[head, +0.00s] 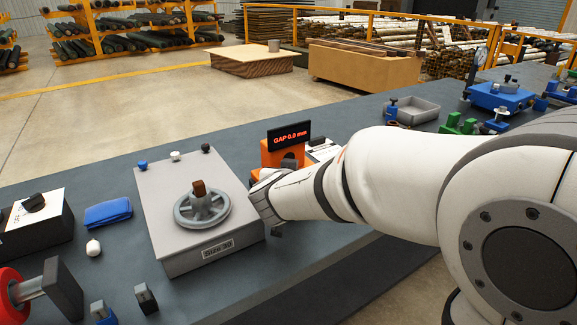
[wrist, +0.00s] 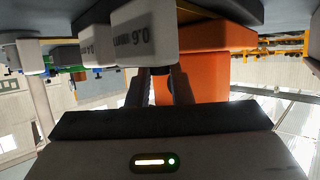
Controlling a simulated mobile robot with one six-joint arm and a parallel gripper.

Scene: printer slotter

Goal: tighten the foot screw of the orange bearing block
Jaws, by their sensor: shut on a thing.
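The orange bearing block (head: 268,157) stands behind the grey machine, with a dark display reading "GAP 0.0 mm" (head: 289,136) above it. In the wrist view, its orange body (wrist: 205,75) fills the middle right. My gripper (wrist: 165,78) has its dark fingers close together beside the orange block. They are shut on a small dark piece (wrist: 160,70), mostly hidden by the fingers and a white labelled block (wrist: 143,38). I cannot tell whether this piece is the foot screw.
The grey machine (head: 160,222) with a handwheel (head: 202,208) and a "Size 30" plate stands left of my arm's end. A blue cloth (head: 108,213) and a white knob (head: 93,247) lie further left. A grey tray (head: 412,111) and blue fixtures stand along the bench at right.

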